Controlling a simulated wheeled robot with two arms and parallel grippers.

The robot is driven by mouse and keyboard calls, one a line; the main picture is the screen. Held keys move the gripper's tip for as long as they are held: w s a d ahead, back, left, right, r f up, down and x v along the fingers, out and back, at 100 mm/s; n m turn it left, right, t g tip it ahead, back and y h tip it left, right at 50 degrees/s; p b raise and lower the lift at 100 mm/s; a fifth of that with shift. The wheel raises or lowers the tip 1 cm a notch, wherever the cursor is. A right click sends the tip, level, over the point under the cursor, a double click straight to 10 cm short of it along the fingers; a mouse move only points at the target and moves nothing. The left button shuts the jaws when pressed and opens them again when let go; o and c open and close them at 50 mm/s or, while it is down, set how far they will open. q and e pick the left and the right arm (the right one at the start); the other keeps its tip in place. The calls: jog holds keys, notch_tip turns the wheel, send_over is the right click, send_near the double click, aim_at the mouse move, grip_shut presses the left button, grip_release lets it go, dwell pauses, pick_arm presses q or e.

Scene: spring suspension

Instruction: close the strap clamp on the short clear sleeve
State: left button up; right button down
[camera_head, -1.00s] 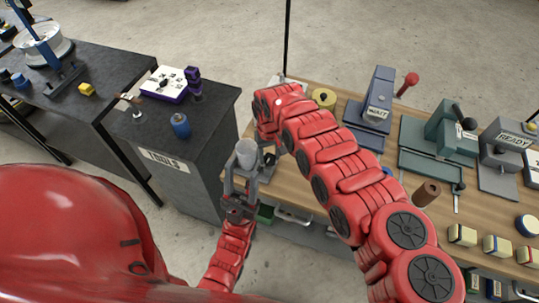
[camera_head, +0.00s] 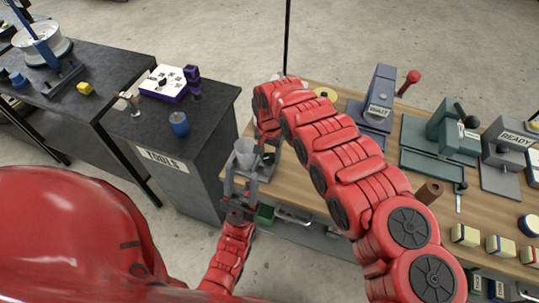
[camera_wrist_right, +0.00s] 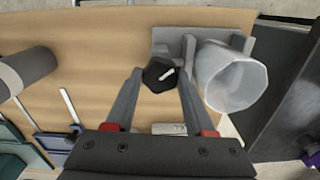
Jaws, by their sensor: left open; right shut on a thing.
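The short clear sleeve (camera_head: 246,153) stands in a grey fixture at the bench's left front corner; the right wrist view shows its wide open rim (camera_wrist_right: 232,78). A black knob (camera_wrist_right: 160,73) with a white mark sits beside the sleeve, between the fingertips of my right gripper (camera_wrist_right: 158,80), which is shut on it. In the head view my right gripper (camera_head: 268,158) comes down just right of the sleeve, partly hidden by its own arm. My left gripper (camera_head: 240,190) is open, its fingers pointing up just below the sleeve. The strap itself cannot be made out.
A dark TOOLS cabinet (camera_head: 184,165) stands left of the bench across a gap.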

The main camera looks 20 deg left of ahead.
jog(key=shift+m, duration=0.6)
jog(key=shift+c, duration=1.3)
grip_release()
